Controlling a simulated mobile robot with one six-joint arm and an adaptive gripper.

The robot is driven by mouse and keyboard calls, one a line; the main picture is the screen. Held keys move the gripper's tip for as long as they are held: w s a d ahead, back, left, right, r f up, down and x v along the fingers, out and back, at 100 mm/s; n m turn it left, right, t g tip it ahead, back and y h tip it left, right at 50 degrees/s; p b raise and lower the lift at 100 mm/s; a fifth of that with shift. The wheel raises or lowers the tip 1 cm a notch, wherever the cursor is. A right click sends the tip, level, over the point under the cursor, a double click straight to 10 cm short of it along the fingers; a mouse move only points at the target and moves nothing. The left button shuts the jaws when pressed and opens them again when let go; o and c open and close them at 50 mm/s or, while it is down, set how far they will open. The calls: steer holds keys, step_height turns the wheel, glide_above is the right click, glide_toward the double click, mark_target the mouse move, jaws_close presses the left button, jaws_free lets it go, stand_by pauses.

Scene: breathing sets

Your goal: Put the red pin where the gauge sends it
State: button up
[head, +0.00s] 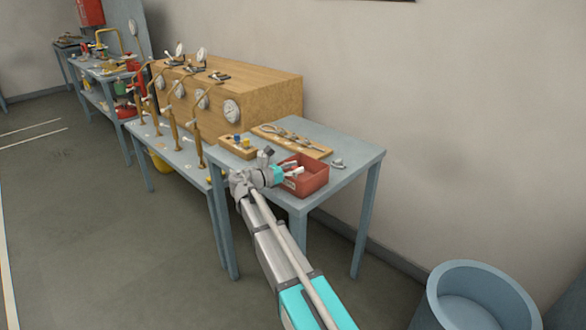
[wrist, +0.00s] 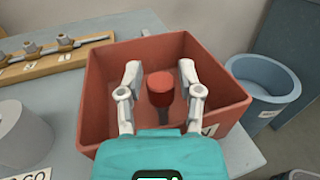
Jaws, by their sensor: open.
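The red pin (wrist: 160,86) has a red head and a darker stem, and it stands inside a red open box (wrist: 110,122). The same red box (head: 318,181) sits on the near blue-grey table in the head view, where the pin cannot be made out. My gripper (wrist: 160,72) is open, with one finger on each side of the pin and gaps between them. In the head view my gripper (head: 290,172) is at the box's left side. Several round white gauges, the nearest one (head: 232,111) among them, are on the wooden cabinet; their readings are too small to tell.
A wooden block with yellow and blue pieces (head: 229,150) and a wooden rack with metal parts (head: 318,152) lie behind the box. Brass pipes (head: 197,140) stand before the wooden cabinet (head: 280,92). A blue-grey bin (head: 448,300) stands on the floor at right.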

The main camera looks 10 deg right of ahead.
steer(key=shift+s+r+p, duration=0.15)
steer(key=shift+r+p, duration=0.45)
steer(key=shift+p, duration=0.05)
steer(key=v, duration=1.2)
steer(key=shift+f, duration=0.15)
